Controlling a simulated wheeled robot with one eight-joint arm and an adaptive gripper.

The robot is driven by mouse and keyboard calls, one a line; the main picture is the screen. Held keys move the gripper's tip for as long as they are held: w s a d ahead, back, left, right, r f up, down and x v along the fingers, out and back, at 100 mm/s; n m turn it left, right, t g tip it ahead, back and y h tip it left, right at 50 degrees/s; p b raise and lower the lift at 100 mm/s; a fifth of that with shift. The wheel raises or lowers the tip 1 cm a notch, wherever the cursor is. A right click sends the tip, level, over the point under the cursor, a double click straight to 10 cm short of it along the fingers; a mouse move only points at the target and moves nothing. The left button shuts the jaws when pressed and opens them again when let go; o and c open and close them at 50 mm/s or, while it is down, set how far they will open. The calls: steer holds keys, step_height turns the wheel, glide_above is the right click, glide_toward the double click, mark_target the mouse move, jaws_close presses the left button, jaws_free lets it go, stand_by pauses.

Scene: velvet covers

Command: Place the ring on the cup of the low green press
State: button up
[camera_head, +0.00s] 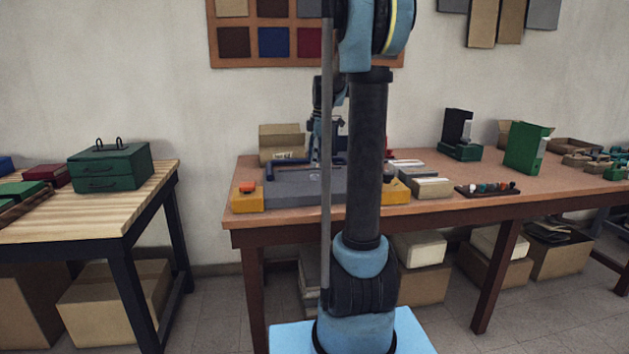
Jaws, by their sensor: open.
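My gripper (315,146) hangs over the grey mat on the brown table, partly hidden behind my own arm; it is open, and no held thing shows. A black upright device on a low green base (460,151) stands at the table's back right. A taller green block-like device (525,148) stands to its right. I cannot tell which is the low green press, and no cup can be made out. The ring cannot be picked out; small coloured pieces sit in a dark tray (487,190) near the front edge.
A separate wooden bench (100,212) with a green drawer box (110,166) stands left, across a floor gap.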

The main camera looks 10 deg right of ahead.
mark_target(315, 175)
steer(key=shift+s+a+f, duration=0.1)
steer(key=shift+f, duration=1.2)
steer(key=shift+s+a+f, duration=0.1)
steer(key=shift+f, duration=1.2)
steer(key=shift+c, duration=0.3)
steer(key=c, duration=0.8)
steer(key=shift+c, duration=0.6)
steer(key=shift+r, duration=0.15)
